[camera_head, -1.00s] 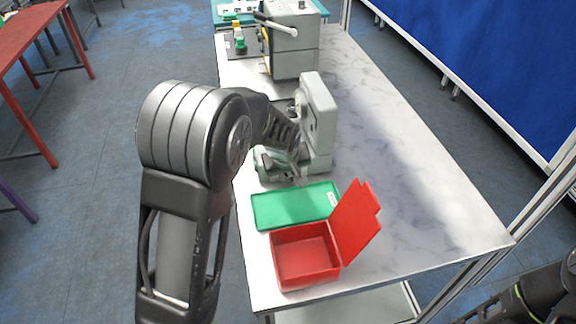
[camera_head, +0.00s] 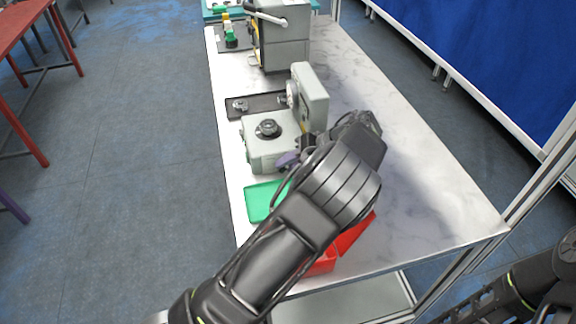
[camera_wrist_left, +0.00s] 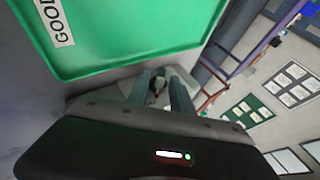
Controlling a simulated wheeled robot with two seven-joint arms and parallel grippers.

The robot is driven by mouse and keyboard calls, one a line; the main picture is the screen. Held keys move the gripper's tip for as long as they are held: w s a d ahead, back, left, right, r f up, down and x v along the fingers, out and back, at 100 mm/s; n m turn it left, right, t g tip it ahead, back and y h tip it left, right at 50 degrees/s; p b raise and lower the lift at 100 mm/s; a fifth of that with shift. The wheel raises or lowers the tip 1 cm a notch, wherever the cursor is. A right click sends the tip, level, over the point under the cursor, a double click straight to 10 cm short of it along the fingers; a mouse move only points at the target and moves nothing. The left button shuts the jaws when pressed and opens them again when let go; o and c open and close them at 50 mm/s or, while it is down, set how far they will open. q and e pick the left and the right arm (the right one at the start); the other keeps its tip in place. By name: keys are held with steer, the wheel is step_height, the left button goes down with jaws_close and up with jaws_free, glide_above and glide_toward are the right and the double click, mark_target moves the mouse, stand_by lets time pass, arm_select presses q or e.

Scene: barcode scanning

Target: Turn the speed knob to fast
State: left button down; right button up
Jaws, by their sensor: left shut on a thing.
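The grey machine (camera_head: 268,153) stands on the marble-topped table, with a black round dial (camera_head: 267,128) on its top and another round part (camera_head: 292,93) on its upright block. My left gripper (camera_head: 292,160) is low at the machine's near right side, largely covered by my own arm. In the left wrist view its two fingers (camera_wrist_left: 158,88) are closed on a small part at the machine, which I take to be the speed knob. The knob's setting and marks are hidden. My right arm shows at the lower right; its gripper is out of view.
A green tray (camera_head: 258,200), labelled GOOD in the wrist view, lies just before the machine. A red open box (camera_head: 322,264) is partly behind my left arm. A larger grey machine (camera_head: 284,42) stands farther back. The table's right side (camera_head: 440,190) is clear.

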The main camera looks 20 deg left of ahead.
arm_select(q)
steer(key=shift+d+f+g+y, duration=0.1)
steer(key=shift+f+g+y, duration=0.1)
steer(key=shift+g+y, duration=0.15)
steer(key=shift+s, duration=0.1)
steer(key=c, duration=1.5)
jaws_free()
steer(key=shift+r, duration=0.15)
